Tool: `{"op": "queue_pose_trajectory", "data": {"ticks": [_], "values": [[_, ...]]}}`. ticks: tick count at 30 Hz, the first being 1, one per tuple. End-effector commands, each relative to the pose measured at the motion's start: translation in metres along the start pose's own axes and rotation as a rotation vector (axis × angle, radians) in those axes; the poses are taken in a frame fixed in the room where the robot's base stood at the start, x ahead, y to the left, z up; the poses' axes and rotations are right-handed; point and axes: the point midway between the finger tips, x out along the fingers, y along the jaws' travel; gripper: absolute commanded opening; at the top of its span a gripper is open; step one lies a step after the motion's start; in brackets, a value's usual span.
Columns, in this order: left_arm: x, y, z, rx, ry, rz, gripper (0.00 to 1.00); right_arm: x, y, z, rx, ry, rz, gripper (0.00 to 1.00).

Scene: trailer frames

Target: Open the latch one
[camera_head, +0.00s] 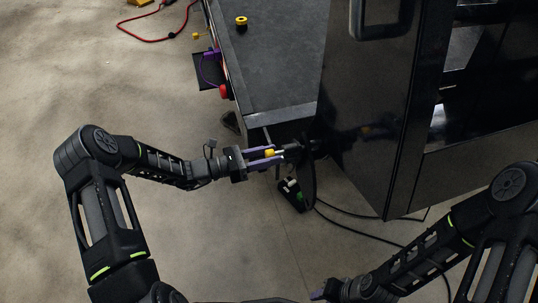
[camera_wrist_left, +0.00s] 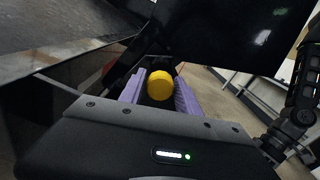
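A yellow round knob (camera_head: 269,153), which looks like the latch's end, sits at the near corner of the dark trailer frame, beside a black upright panel. My left gripper (camera_head: 272,153) reaches it from the left, with its purple fingers on either side of the knob. In the left wrist view the yellow knob (camera_wrist_left: 160,85) lies between the two fingers (camera_wrist_left: 160,92), very close to both. Whether they press on it cannot be told. The rest of the latch is hidden by the fingers and the dark panel. My right gripper (camera_head: 320,293) shows only partly at the bottom edge.
A large black glossy panel (camera_head: 368,110) stands right of the left gripper. A grey deck (camera_head: 275,65) lies behind, with a yellow-black spool (camera_head: 241,24) on it. Black cables cross the concrete floor.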

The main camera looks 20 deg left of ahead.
Motion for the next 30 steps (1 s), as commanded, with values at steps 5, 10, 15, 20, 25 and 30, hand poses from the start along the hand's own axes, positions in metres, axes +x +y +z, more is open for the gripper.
{"op": "queue_pose_trajectory", "data": {"ticks": [5, 10, 15, 20, 25, 30], "values": [[-0.0002, 0.0000, 0.0000, 0.000, 0.000, 0.000, 0.24, 0.0000, 0.0000, 0.0000, 0.000, 0.000, 0.000, 0.36], [-0.0002, 0.0000, 0.0000, 0.000, 0.000, 0.000, 0.10, 0.0000, 0.0000, 0.0000, 0.000, 0.000, 0.000, 0.36], [-0.0003, 0.0001, 0.0000, 0.000, 0.000, 0.000, 0.00, 0.0000, 0.0000, 0.0000, 0.000, 0.000, 0.000, 0.36], [-0.0003, 0.0001, 0.0000, 0.000, 0.000, 0.000, 0.00, 0.0000, 0.0000, 0.0000, 0.000, 0.000, 0.000, 0.36], [-0.0003, 0.0001, -0.0001, 0.000, 0.000, 0.000, 0.00, 0.0000, 0.0000, 0.0000, 0.000, 0.000, 0.000, 0.36], [-0.0004, 0.0002, 0.0000, 0.000, 0.000, 0.000, 0.00, 0.0000, 0.0000, 0.0000, 0.000, 0.000, 0.000, 0.36]]}}
